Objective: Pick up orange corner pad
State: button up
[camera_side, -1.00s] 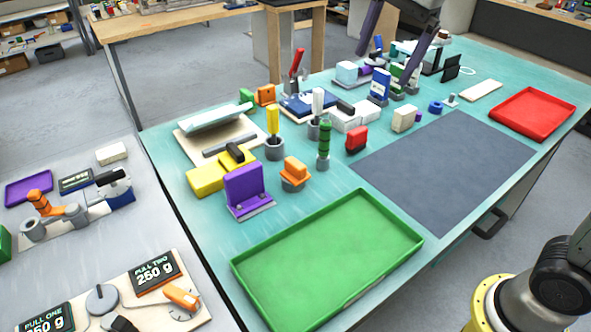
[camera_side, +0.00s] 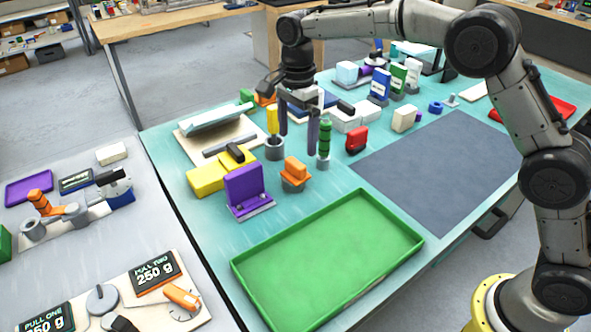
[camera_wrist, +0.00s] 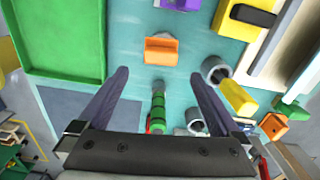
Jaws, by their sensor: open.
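An orange corner-shaped block (camera_side: 295,170) sits on a small grey round base near the middle of the teal table, behind the green tray. In the wrist view the orange block (camera_wrist: 160,50) shows just beyond the fingertips, centred between them. My gripper (camera_side: 298,143) points down above the table, apart from the block and behind it in the side view. In the wrist view my gripper (camera_wrist: 160,75) has its two fingers wide apart with nothing between them. A second orange piece (camera_side: 265,94) with a dark spot stands farther back, partly hidden by my gripper.
The green tray (camera_side: 330,308) lies in front. A purple block (camera_side: 243,188) stands left of the orange block. A green ribbed cylinder (camera_side: 325,138) and a yellow-handled tool in a grey cup (camera_side: 274,150) stand close to my fingers. The dark mat (camera_side: 430,170) is clear.

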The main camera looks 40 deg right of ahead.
aim_at(295, 162)
notch_tip(295, 162, down, 8)
jog(key=shift+a+f, duration=0.1)
jog(key=shift+a, duration=0.05)
dwell(0.4)
jog(key=shift+c, duration=0.3)
jog(key=c, duration=1.3)
jog(key=shift+r, duration=0.2)
